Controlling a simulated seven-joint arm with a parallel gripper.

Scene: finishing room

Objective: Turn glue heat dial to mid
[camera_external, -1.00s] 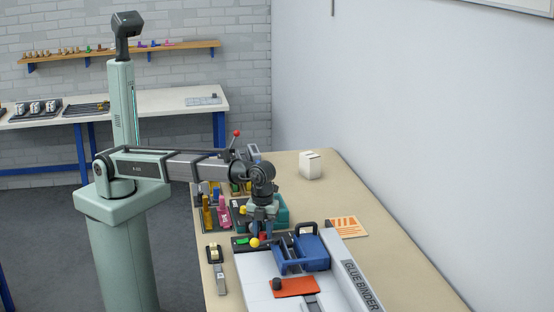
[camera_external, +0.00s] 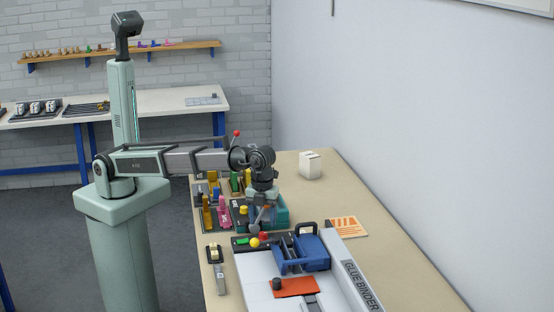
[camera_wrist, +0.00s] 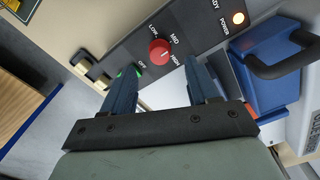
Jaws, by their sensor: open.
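The glue heat dial is a round red knob (camera_wrist: 159,50) on a dark control panel (camera_wrist: 205,22), marked OFF, LOW, MID and HIGH around it. A small pale mark on its face seems to lie toward the MID and HIGH side, but its exact setting is too small to tell. In the external view my gripper (camera_external: 258,222) hangs above the panel, apart from the dial.
A lit POWER lamp (camera_wrist: 238,18) and a blue clamp with a dark handle (camera_wrist: 275,70) are right of the dial. A stapler-like tool (camera_external: 219,278) lies left. A white box (camera_external: 311,165) stands behind.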

